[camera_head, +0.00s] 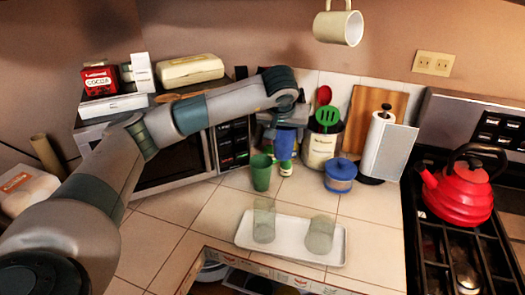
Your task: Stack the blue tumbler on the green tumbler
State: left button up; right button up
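The green tumbler (261,173) stands upright on the tiled counter, in front of the microwave. The blue tumbler (284,144) is upright to the right of it and slightly higher in the picture, and looks raised off the counter. My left gripper (284,124) reaches down from above and is at the blue tumbler's top, apparently shut on it; the fingertips are hard to make out. The two tumblers appear apart, side by side. My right gripper is not in view.
A white tray (243,238) with two clear glasses lies in front. A blue lidded jar (340,176), utensil crock (319,150) and paper towel holder (388,148) stand right. Small green-and-white containers (286,170) sit behind the blue tumbler. A red kettle (463,192) is on the stove.

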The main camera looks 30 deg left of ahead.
pick_arm(q)
jog(key=p, duration=0.2)
send_over(263, 157)
jog(key=s, duration=0.1)
notch_tip(263, 157, down, 4)
jog(key=shift+s+d+f, duration=0.1)
jog(key=shift+d, duration=0.15)
notch_tip(263, 157, down, 4)
jog(key=shift+f+p, duration=0.1)
jog(key=shift+p, duration=1.15)
jog(key=shift+f+b, duration=0.25)
jog(key=shift+b, duration=0.15)
jog(key=shift+f+b, duration=0.25)
jog(key=shift+b, duration=0.1)
